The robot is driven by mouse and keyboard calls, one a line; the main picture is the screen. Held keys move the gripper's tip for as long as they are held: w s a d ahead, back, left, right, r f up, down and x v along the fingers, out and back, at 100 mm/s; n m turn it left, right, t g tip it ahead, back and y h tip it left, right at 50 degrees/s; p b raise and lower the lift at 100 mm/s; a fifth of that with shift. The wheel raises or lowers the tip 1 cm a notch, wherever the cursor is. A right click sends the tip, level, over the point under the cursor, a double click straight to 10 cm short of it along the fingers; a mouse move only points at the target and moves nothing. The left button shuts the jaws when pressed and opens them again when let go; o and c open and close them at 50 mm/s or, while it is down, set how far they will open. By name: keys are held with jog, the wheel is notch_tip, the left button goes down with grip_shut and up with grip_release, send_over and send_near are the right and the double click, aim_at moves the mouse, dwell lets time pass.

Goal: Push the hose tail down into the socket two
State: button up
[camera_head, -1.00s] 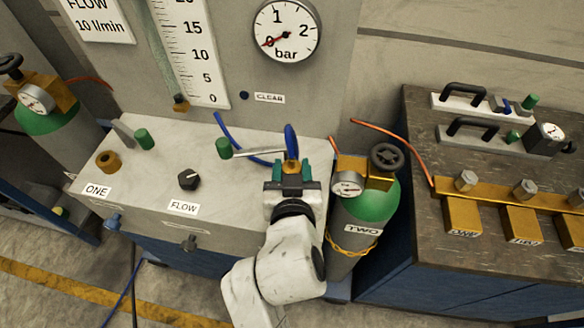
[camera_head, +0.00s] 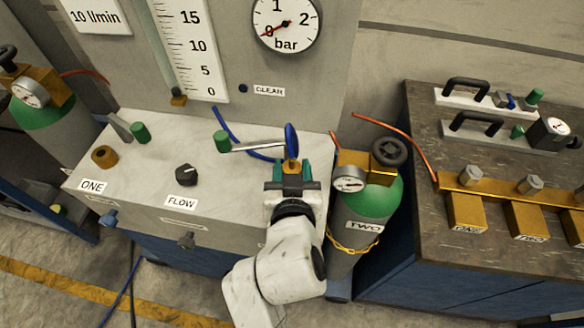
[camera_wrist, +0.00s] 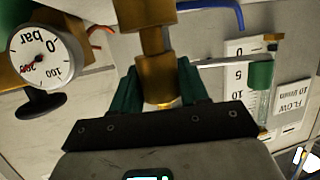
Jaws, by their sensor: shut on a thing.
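The hose tail (camera_head: 291,167) is a brass fitting with a blue hose loop rising from it, near the right end of the pale bench top. My gripper (camera_head: 292,176) is shut on it and upright over the bench. In the wrist view the brass hose tail (camera_wrist: 158,75) sits between the teal fingers of my gripper (camera_wrist: 160,90). A wider brass piece (camera_wrist: 147,12) shows beyond it, in line with it; I cannot tell whether this is socket two or part of the tail. In the head view socket two is hidden by my gripper.
A silver lever with a green grip (camera_head: 222,141) lies just left of the hose tail. The brass socket one (camera_head: 104,156) and the FLOW knob (camera_head: 186,174) stand farther left. The green cylinder TWO (camera_head: 366,204) is close on the right. The gauge panel rises behind.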

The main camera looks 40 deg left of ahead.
jog(key=shift+f+b, duration=0.8)
jog(key=shift+f, duration=0.15)
jog(key=o, duration=1.3)
jog(key=shift+c, duration=0.2)
jog(key=v, duration=1)
jog(key=shift+s+d, duration=0.2)
jog(key=shift+s, duration=0.1)
jog(key=shift+r, duration=0.15)
